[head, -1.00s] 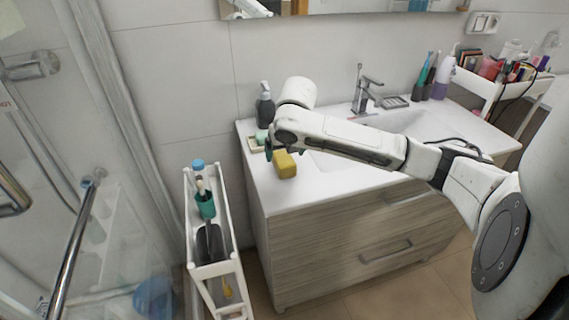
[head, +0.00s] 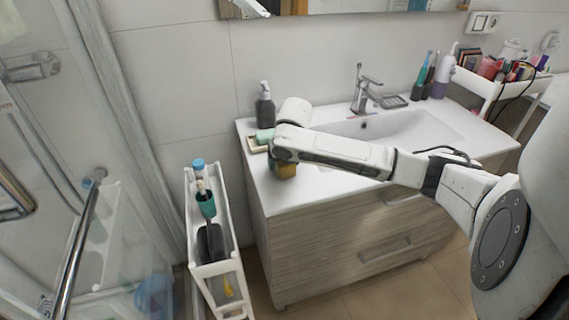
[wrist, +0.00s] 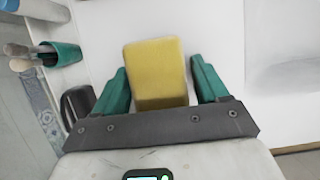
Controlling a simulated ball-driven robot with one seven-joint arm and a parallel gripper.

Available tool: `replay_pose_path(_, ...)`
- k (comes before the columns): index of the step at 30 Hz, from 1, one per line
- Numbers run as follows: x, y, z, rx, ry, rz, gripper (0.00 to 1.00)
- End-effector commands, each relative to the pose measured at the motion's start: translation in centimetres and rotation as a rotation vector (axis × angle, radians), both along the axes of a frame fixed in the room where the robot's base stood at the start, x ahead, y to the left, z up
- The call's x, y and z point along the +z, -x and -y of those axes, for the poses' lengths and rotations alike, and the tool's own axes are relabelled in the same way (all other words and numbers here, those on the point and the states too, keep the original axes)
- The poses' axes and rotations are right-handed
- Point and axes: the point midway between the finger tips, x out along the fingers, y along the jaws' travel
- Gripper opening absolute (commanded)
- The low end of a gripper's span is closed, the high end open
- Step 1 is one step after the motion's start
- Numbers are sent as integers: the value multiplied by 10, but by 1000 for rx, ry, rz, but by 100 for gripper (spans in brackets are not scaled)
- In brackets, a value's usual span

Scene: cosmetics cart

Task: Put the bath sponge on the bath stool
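The yellow bath sponge (head: 287,172) is at the left front of the white washbasin counter, partly hidden by my gripper (head: 279,166) in the head view. In the wrist view the sponge (wrist: 157,72) sits between the two green fingers of my gripper (wrist: 159,66). The fingers are spread, one along each side, with a narrow gap showing at the right. I see no sign of a grip. I cannot make out a bath stool for sure; a blue rounded object (head: 154,297) shows blurred behind the shower glass at the lower left.
A soap dish (head: 256,145) and a dark pump bottle (head: 265,106) stand behind my gripper. The basin (head: 410,130) and tap are to the right. A narrow white cart (head: 228,240) with a brush cup stands left of the cabinet. Shower glass closes off the far left.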

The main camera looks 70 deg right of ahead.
Motion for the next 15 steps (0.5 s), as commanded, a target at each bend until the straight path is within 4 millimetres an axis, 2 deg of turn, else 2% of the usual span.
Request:
replay_pose_path(2, 0, 0, 0, 0, 0, 0, 65)
replay_pose_path(12, 0, 0, 0, 0, 0, 0, 33)
replay_pose_path(15, 0, 0, 0, 0, 1, 1, 28)
